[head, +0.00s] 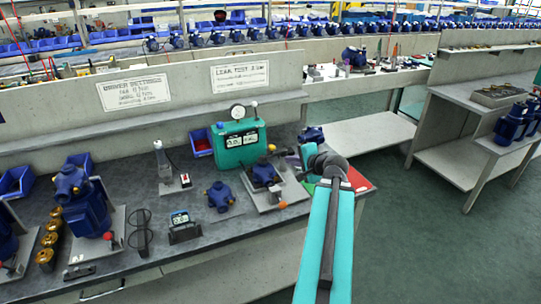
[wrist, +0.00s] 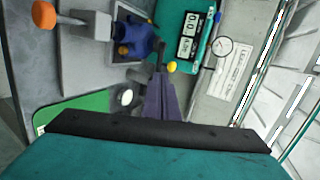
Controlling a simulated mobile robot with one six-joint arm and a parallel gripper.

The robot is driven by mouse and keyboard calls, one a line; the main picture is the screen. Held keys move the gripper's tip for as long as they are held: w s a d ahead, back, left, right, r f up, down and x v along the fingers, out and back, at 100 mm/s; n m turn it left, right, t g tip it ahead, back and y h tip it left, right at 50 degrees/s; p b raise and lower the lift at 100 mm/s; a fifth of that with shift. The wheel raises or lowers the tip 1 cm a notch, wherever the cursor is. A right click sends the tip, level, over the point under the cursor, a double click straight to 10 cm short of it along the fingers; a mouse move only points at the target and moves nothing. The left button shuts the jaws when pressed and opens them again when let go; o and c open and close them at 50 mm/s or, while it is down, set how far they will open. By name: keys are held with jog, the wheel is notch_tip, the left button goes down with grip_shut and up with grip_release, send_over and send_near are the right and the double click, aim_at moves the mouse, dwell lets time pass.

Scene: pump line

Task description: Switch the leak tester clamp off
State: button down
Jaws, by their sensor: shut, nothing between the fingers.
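The leak tester (head: 237,142) is a teal box with a round gauge on top and a digital display on its front. It also shows in the wrist view (wrist: 205,22). In front of it, a blue pump (head: 263,174) sits on a grey fixture plate; the pump also shows in the wrist view (wrist: 135,38). An orange knob (wrist: 43,15) stands at the plate's near side. A small yellow-orange knob (wrist: 172,67) is close to the tester. My gripper (wrist: 159,72) is shut and empty, its tips close beside this knob. I cannot tell whether they touch, or how the clamp is set.
A display stand (head: 184,228) and another blue pump (head: 221,196) stand on the bench to the left. Open green floor (head: 400,230) lies right of the bench.

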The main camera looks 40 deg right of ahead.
aim_at(270, 156)
jog(key=shift+w, duration=0.25)
jog(key=shift+p+x, duration=1.35)
jog(key=shift+x, duration=5.5)
jog(key=shift+d, duration=0.1)
jog(key=shift+s+h+p, duration=0.1)
jog(key=shift+h+p, duration=0.2)
